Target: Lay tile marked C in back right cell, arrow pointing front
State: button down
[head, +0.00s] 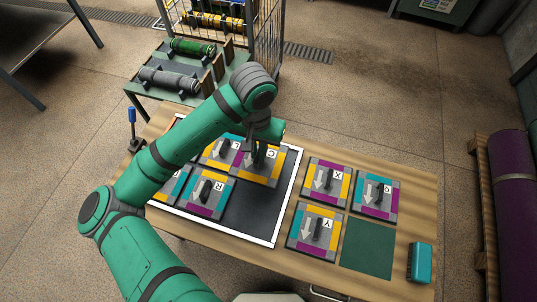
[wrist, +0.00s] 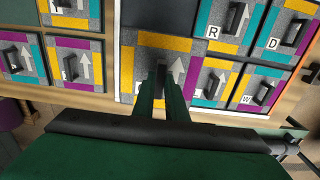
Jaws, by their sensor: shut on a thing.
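Tile C (head: 283,165) has a grey middle, yellow and purple edge strips and a dark handle. It is at the back right cell of the white-rimmed tray (head: 273,243). My gripper (head: 259,160) is shut on its handle, reaching down from above. In the wrist view, tile C (wrist: 183,43) shows below my gripper fingers (wrist: 162,85). Its white arrow points up there, toward the dark empty front right cell (wrist: 158,14), matching neighbouring arrows. The fingers hide part of the tile. I cannot tell whether it rests flat or hovers slightly.
Tile R (head: 214,203) and other tiles fill cells left of tile C. Tiles X (head: 327,165) and Y (head: 316,247) and another tile lie right of the tray, around an empty green square (head: 368,249). A teal brush (head: 420,262) is at the right.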

aim_at(268, 153)
jog(key=w+d+f, duration=0.1)
jog(key=f, duration=0.2)
jog(key=w+d+f, duration=0.1)
jog(key=shift+w+d+f, duration=0.3)
jog(key=shift+w+f, duration=0.05)
jog(key=shift+f, duration=0.05)
jog(key=shift+w+d+f, duration=0.1)
jog(key=shift+w+f, duration=0.05)
jog(key=shift+f, duration=0.85)
jog(key=shift+w+d+f, duration=0.1)
jog(key=shift+w+f, duration=0.05)
jog(key=shift+f, duration=0.8)
jog(key=shift+f, duration=0.15)
jog(key=c, duration=1.8)
grip_release()
jog(key=shift+o, duration=0.2)
notch_tip(268, 153, up, 12)
jog(key=shift+r, duration=0.2)
